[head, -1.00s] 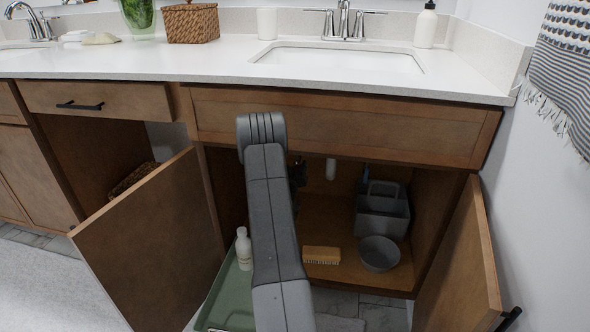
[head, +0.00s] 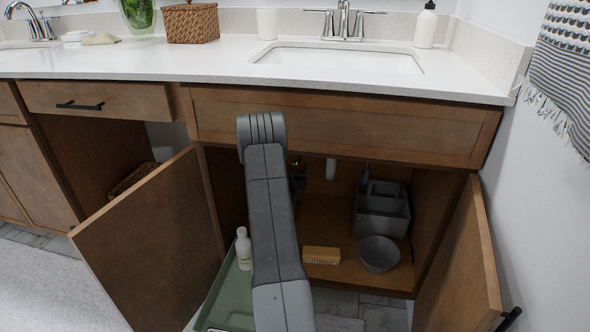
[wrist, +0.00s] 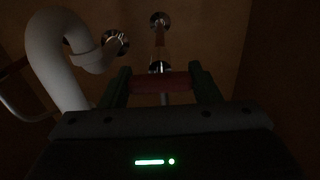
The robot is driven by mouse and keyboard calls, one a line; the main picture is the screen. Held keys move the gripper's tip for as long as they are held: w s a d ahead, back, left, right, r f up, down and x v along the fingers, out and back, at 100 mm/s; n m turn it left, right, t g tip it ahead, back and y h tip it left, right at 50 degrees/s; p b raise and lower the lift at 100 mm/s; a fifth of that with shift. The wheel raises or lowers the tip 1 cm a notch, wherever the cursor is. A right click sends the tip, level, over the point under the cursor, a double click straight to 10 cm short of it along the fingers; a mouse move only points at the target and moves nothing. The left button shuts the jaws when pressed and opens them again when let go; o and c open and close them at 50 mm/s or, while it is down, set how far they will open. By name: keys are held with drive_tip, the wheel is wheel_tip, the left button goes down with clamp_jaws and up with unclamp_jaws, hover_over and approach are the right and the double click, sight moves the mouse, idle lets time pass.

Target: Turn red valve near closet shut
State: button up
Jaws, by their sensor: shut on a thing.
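The red valve (wrist: 160,82) has a dull red handle and shows in the dark wrist view, below a copper-coloured pipe stub. My gripper (wrist: 162,86) has one finger at each end of the red handle and is shut on it. In the head view my arm reaches into the open cabinet under the sink. There it hides most of the gripper and the valve. Only a dark part of my gripper end shows right of the arm. How far the valve is turned cannot be told.
A white drain pipe (wrist: 58,60) curves left of the valve. On the cabinet floor are a wooden brush (head: 321,255), a grey bowl (head: 379,253) and a grey caddy (head: 382,211). A white bottle (head: 243,248) stands on a green tray (head: 231,290). Open doors (head: 150,240) flank the cabinet.

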drive_tip(key=o, duration=1)
drive_tip(key=shift+s, duration=0.1)
drive_tip(key=s+a+p, duration=0.1)
drive_tip(key=s, duration=0.3)
drive_tip(key=s+a+p, duration=0.1)
drive_tip(key=s, duration=0.4)
drive_tip(key=s+p, duration=0.1)
drive_tip(key=s, duration=0.3)
drive_tip(key=shift+s+a+p, duration=0.2)
drive_tip(key=shift+a+p, duration=0.15)
drive_tip(key=shift+a, duration=0.05)
drive_tip(key=shift+w, duration=0.1)
drive_tip(key=w+d+b, duration=0.1)
drive_tip(key=w, duration=0.3)
drive_tip(key=w+b, duration=0.1)
drive_tip(key=w, duration=0.3)
drive_tip(key=w+d+b, duration=0.1)
drive_tip(key=w, duration=0.4)
drive_tip(key=shift+d+f+b, duration=0.1)
drive_tip(key=shift+d+b, duration=0.25)
drive_tip(key=shift+w, duration=0.25)
